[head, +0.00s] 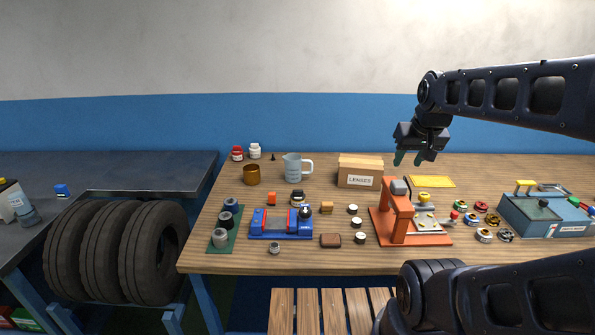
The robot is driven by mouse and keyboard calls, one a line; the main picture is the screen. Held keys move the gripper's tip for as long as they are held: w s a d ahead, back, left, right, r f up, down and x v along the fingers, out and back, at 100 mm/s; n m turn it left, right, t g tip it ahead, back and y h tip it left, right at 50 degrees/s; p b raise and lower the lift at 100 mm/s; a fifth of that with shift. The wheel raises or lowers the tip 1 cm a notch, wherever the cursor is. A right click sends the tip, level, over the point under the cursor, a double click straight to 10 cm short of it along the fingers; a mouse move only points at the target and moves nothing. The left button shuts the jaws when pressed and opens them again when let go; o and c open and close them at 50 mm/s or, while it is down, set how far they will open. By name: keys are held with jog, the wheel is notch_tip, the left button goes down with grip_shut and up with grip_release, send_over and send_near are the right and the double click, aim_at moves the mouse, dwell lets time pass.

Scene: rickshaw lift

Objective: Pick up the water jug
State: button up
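The water jug (292,169) is a pale grey-blue pitcher with a handle on its right side. It stands upright toward the back of the wooden workbench (330,263), left of the cardboard box. My gripper (408,160) hangs above the back right of the bench, fingers pointing down, well to the right of the jug and apart from it. Its two greenish fingertips are spread with a gap between them, and nothing shows in it.
A brown cup (252,175) stands just left of the jug. A box marked LENSES (360,172) stands between jug and gripper. An orange press (397,215), a blue device (281,223) and several small parts cover the front. Tyres (150,250) stand at left.

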aim_at(312, 166)
jog(key=w+a+f+t+y, duration=0.1)
jog(key=w+a+f, duration=0.2)
jog(key=w, duration=0.6)
jog(key=w+a+f+t, duration=0.2)
jog(key=w+a+f, duration=0.1)
jog(key=w, duration=0.7)
jog(key=w+a+f+t+y, duration=0.1)
jog(key=w+a+f, duration=0.15)
jog(key=w, duration=0.65)
jog(key=w+a+f+n+t, duration=0.1)
jog(key=w+a+f+t, duration=0.1)
jog(key=w+a+f, duration=0.65)
jog(key=w+a+f+n+t, duration=0.15)
jog(key=w+a+f, duration=0.35)
jog(key=f, duration=0.6)
jog(key=shift+m+t+y, duration=0.25)
jog(key=shift+t+y, duration=0.05)
jog(key=shift+t, duration=0.15)
jog(key=shift+w+d+r+x, duration=0.1)
jog(key=shift+d+x, duration=0.2)
jog(key=shift+x, duration=1.6)
jog(key=shift+w+d+r+x, duration=0.1)
jog(key=shift+d+x, duration=0.15)
jog(key=shift+x, duration=1.6)
jog(key=shift+w+d+r+x, duration=0.1)
jog(key=shift+d+x, duration=0.2)
jog(key=shift+x, duration=1.6)
grip_shut()
